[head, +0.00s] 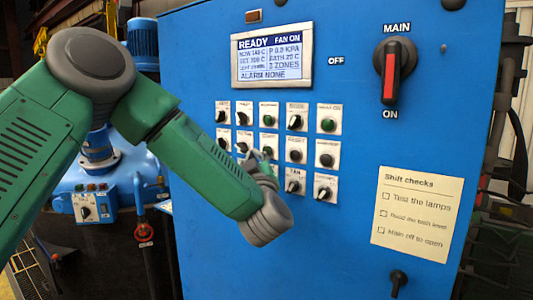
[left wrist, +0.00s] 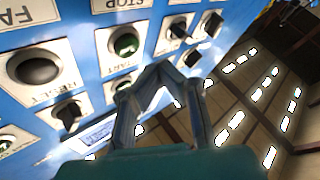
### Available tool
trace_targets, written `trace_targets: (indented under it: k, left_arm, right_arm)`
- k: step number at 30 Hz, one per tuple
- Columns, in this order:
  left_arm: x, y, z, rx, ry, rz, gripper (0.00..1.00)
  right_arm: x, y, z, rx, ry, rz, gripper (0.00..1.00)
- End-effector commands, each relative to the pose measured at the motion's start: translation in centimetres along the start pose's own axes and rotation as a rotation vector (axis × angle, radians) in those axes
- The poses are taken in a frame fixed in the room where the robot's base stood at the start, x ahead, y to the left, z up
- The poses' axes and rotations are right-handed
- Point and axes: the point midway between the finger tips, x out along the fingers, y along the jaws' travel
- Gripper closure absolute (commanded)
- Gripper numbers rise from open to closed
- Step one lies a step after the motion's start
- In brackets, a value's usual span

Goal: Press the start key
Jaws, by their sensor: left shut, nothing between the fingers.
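The start key is a green round button (left wrist: 125,44) on a white plate labelled START, shown upside down in the left wrist view. In the head view its plate (head: 270,138) seems to be in the middle column, second row, partly hidden by my left gripper. My left gripper (head: 262,156) is in front of the panel's key grid, shut and empty. In the left wrist view its fingertips (left wrist: 166,72) meet just to the right of the green button. I cannot tell whether they touch the panel. My right gripper is out of view.
Other switches and keys surround it, including RESET (left wrist: 35,70) and another green button (head: 328,125). A display (head: 272,55) reads READY, FAN ON. A red-handled MAIN switch (head: 391,75) and a checklist (head: 417,212) are to the right. Blue machinery (head: 110,170) stands left.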

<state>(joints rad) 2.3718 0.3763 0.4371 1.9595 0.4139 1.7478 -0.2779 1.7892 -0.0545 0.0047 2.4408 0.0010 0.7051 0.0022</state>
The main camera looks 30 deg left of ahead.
Motion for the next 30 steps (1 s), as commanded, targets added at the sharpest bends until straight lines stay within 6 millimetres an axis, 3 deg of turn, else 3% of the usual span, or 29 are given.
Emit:
trace_targets:
  k: [9,30]
  left_arm:
    - [1.12,0.82,0.84,0.001,0.000,0.000,1.00]
    - [1.13,0.83,0.82,0.000,0.000,0.000,1.00]
  right_arm:
    - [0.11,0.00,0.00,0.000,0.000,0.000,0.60]
    - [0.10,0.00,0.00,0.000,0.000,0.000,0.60]
